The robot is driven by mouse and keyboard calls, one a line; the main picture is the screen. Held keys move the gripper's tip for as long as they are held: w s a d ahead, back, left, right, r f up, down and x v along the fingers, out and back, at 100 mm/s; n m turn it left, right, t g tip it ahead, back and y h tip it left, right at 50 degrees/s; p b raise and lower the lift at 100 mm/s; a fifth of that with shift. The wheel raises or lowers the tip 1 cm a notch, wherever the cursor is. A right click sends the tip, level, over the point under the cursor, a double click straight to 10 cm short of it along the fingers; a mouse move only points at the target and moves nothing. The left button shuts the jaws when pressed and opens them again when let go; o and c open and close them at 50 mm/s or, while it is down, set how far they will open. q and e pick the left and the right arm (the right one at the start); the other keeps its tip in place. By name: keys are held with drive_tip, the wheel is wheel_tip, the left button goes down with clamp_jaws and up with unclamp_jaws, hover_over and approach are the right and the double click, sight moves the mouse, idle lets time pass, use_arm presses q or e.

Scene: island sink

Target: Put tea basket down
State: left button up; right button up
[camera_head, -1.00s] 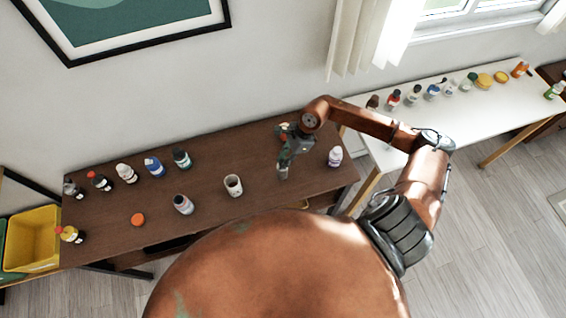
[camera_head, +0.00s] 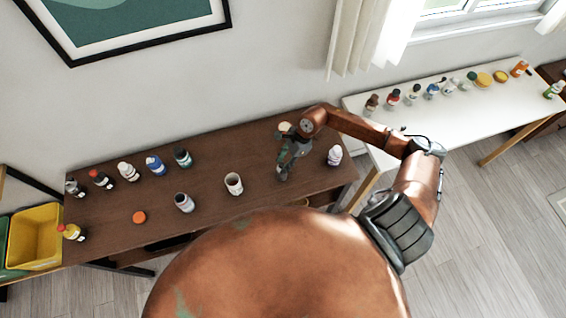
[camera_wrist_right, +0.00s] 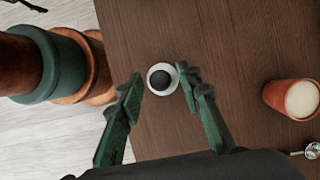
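My right gripper (camera_head: 282,172) is over the right part of the brown table. In the right wrist view its two green-sided fingers (camera_wrist_right: 163,80) are apart, with nothing visibly gripped. No tea basket can be told for certain. A small shiny metal piece (camera_wrist_right: 312,150) lies at the right edge of the wrist view, cut off, near an orange-red cup with a pale top (camera_wrist_right: 292,98). My left gripper is out of view.
Several bottles and an orange lid (camera_head: 139,217) stand on the table's left half. A white table (camera_head: 440,120) with more bottles is at right, a yellow bin (camera_head: 36,236) at left. The table's middle back is clear.

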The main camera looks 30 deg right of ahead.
drive_tip(key=shift+r, duration=0.15)
drive_tip(key=shift+d+r, duration=0.15)
drive_tip(key=shift+r, duration=0.1)
drive_tip(key=b+v, duration=0.2)
drive_tip(key=v, duration=0.9)
drive_tip(key=shift+r, duration=0.2)
